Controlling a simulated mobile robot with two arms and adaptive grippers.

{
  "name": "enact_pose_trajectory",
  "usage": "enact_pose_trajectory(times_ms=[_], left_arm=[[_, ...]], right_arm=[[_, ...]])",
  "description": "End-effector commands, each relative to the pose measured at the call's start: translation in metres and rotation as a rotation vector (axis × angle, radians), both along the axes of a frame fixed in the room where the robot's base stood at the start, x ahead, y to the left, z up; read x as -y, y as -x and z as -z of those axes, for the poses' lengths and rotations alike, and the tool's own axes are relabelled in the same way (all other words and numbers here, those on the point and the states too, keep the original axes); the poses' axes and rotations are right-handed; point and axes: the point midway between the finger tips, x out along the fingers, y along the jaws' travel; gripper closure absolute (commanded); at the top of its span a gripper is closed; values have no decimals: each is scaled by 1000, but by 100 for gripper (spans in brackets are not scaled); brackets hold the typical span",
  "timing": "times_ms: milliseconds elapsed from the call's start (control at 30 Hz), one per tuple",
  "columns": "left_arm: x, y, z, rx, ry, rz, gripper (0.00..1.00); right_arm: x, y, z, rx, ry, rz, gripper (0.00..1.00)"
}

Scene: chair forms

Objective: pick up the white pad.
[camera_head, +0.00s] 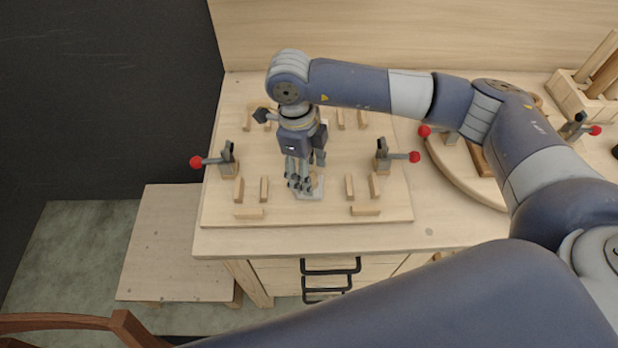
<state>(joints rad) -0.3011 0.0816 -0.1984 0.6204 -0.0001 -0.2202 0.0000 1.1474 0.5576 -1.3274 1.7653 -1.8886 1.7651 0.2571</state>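My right gripper (301,183) comes in over the wooden board on the table and points straight down. Its fingertips are right at a small pale, whitish piece (316,192), which looks like the white pad, near the middle of the board's front half. The fingers cover part of the pad. I cannot tell whether they touch it, or whether they are open or shut. My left gripper is not in view.
The wooden board (222,208) carries several small wooden blocks. Red-tipped toggle clamps stand at its left (227,160) and right (383,157). A round wooden plate (445,172) lies to the right. A wooden rack (572,98) stands at the far right. The table's front edge has dark drawer handles (330,266) below.

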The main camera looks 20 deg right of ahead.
Motion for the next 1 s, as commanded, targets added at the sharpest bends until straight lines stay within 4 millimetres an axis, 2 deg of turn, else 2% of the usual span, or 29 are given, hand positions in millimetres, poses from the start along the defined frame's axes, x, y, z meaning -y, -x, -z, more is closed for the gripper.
enact_pose_trajectory(times_ms=[33,200,433,467,600,667,1000], left_arm=[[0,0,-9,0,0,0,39],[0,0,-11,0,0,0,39],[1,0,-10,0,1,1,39],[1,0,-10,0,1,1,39],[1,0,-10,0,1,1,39],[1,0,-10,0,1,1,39],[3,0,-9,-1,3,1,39]], right_arm=[[1,2,4,-4,1,1,45],[2,2,22,-1,-1,0,45],[2,2,24,1,-1,-1,45],[2,2,24,1,-1,-1,50],[2,2,24,1,-1,-1,81],[2,2,24,1,-1,-1,93],[2,2,24,-1,-1,-1,93]])
